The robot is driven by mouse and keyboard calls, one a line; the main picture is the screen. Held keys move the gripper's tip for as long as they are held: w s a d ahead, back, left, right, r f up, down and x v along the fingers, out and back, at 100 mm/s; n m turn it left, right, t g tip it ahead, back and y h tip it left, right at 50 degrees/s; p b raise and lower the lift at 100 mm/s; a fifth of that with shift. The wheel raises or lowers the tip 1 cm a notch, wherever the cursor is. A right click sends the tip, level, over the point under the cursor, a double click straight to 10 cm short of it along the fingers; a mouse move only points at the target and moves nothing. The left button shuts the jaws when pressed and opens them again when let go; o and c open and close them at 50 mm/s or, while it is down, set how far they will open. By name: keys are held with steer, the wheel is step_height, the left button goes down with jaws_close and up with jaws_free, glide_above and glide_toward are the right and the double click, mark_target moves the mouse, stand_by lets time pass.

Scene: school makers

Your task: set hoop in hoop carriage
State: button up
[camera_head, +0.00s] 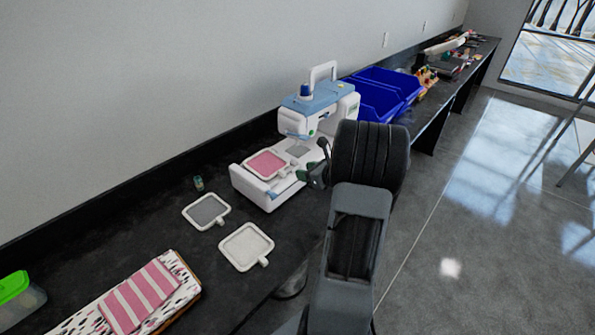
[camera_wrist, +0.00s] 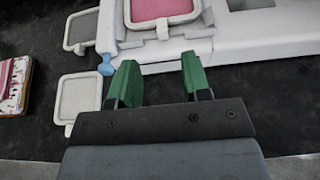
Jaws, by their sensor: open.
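A hoop with pink fabric in a pale square frame (camera_head: 266,165) lies on the bed of the white and blue sewing machine (camera_head: 322,104). In the wrist view the pink hoop (camera_wrist: 160,11) is at the top, its short tab pointing towards my gripper, close to light grey parts on the white machine bed (camera_wrist: 245,38). I cannot tell which part is the hoop carriage or whether the hoop is seated in it. My gripper (camera_wrist: 160,78) is open, with its green fingers apart and nothing between them. In the head view my arm partly hides the machine's right side.
A grey-filled hoop (camera_head: 206,211) and a white hoop (camera_head: 246,247) lie on the black counter left of the machine. A thread spool (camera_head: 198,183), striped pink fabric (camera_head: 143,296) and a green-lidded box (camera_head: 14,287) are further left. Blue bins (camera_head: 383,92) stand behind the machine.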

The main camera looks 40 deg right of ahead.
steer(key=s+a+r+n+g+y, duration=0.2)
steer(key=a+r+n+g, duration=0.15)
steer(key=a+n, duration=0.6)
steer(key=s+a+r+n+g+y, duration=0.2)
steer(key=s+a+n+g, duration=0.15)
steer(key=a+n, duration=0.6)
steer(key=s+a+r+n+g+h, duration=0.2)
steer(key=s+a+n+h, duration=0.4)
steer(key=n, duration=0.9)
steer(key=s+a, duration=0.3)
steer(key=s, duration=0.1)
steer(key=shift+s+a+g, duration=0.15)
steer(key=shift+a+g, duration=0.1)
steer(key=shift+g, duration=0.05)
